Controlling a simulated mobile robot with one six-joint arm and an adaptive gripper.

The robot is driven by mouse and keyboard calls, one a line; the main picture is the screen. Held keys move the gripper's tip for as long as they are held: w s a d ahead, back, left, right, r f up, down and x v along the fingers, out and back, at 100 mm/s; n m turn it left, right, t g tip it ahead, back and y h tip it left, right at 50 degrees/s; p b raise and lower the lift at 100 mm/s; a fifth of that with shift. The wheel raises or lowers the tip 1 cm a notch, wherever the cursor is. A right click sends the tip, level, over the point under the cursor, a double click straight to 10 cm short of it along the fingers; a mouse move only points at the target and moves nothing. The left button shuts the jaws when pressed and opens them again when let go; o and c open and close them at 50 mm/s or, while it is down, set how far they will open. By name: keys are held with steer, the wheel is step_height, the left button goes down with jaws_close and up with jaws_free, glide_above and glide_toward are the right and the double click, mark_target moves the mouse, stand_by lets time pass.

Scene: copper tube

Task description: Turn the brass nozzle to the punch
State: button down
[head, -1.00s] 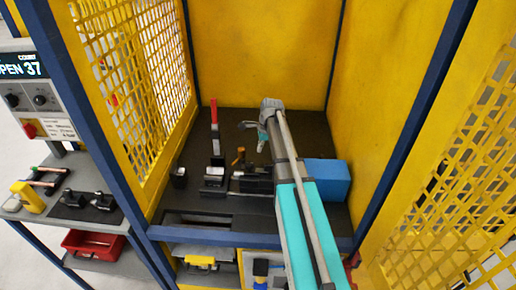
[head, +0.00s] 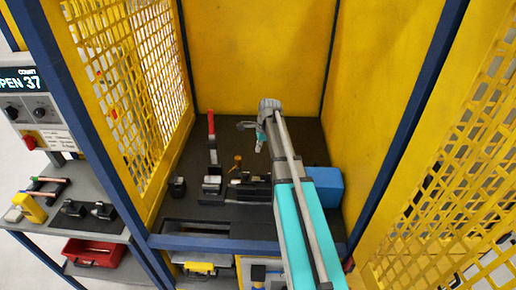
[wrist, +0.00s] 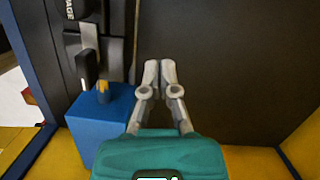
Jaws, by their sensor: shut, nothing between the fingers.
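The brass nozzle (head: 237,160) is a small orange-brown piece standing on the dark fixture (head: 245,190) on the bench inside the yellow cell. A brass-coloured piece, probably the nozzle, also shows in the wrist view (wrist: 103,88), beyond the top of the blue box. My gripper (head: 258,150) is up and to the right of the nozzle in the head view, apart from it. In the wrist view its grey fingertips (wrist: 160,68) are together and empty over the dark bench. I cannot pick out the punch for certain among the dark parts.
A red-handled lever (head: 211,125) stands left of the nozzle. A blue box (head: 325,187) sits at the right of the fixture, beside my arm. Yellow walls and blue posts enclose the bench. Dark bench (head: 195,125) behind the lever is clear.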

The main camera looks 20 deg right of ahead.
steer(key=w+a+f+n+t+b, duration=0.1)
steer(key=a+n, duration=0.4)
steer(key=n, duration=0.9)
steer(key=w+a+n+t+b, duration=0.1)
steer(key=a+n, duration=0.4)
steer(key=n, duration=0.8)
steer(key=shift+w+f+n, duration=0.4)
steer(key=shift+f+b, duration=0.15)
steer(key=shift+b, duration=0.15)
steer(key=b+x, duration=0.9)
steer(key=shift+w+d+f, duration=0.1)
steer(key=shift+w+f, duration=0.05)
steer(key=shift+f, duration=0.2)
steer(key=shift+a, duration=0.25)
stand_by(0.4)
